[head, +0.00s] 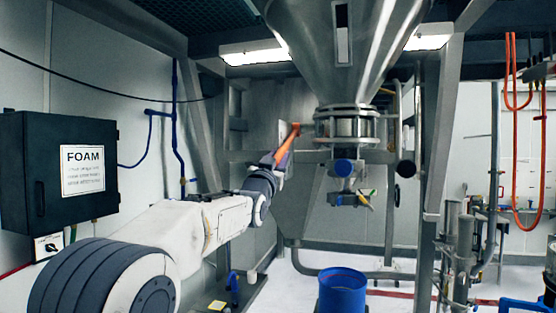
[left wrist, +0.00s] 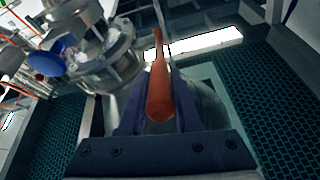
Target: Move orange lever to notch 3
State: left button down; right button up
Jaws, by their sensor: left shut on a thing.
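The orange lever (head: 287,145) shows in the head view just left of the steel valve collar (head: 347,125) under the big hopper. It slants up to the right. My left gripper (head: 273,163) reaches it from the lower left and is shut on it. In the left wrist view the orange lever (left wrist: 160,85) stands between the two fingers of my left gripper (left wrist: 160,103), with its thick end toward the palm. The notches are not clear in either view. My right gripper is not in view.
The steel hopper (head: 345,45) hangs above the collar. A blue-capped fitting (head: 343,168) sits below it. A blue bin (head: 342,290) stands on the floor beneath. A black FOAM box (head: 60,165) is on the left wall. Steel frame posts (head: 433,130) stand at the right.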

pick_arm(q)
jog(key=f+b, duration=0.1)
jog(key=b, duration=0.1)
jog(key=w+f+t+b, duration=0.1)
jog(key=f+b, duration=0.1)
jog(key=w+f+t+h+b, duration=0.1)
jog(key=f+b, duration=0.1)
jog(key=shift+w+d, duration=0.25)
jog(key=shift+d, duration=0.1)
jog(key=c, duration=0.6)
grip_release()
jog(key=b+v, duration=0.9)
jog(key=v, duration=0.1)
jog(key=shift+f, duration=0.25)
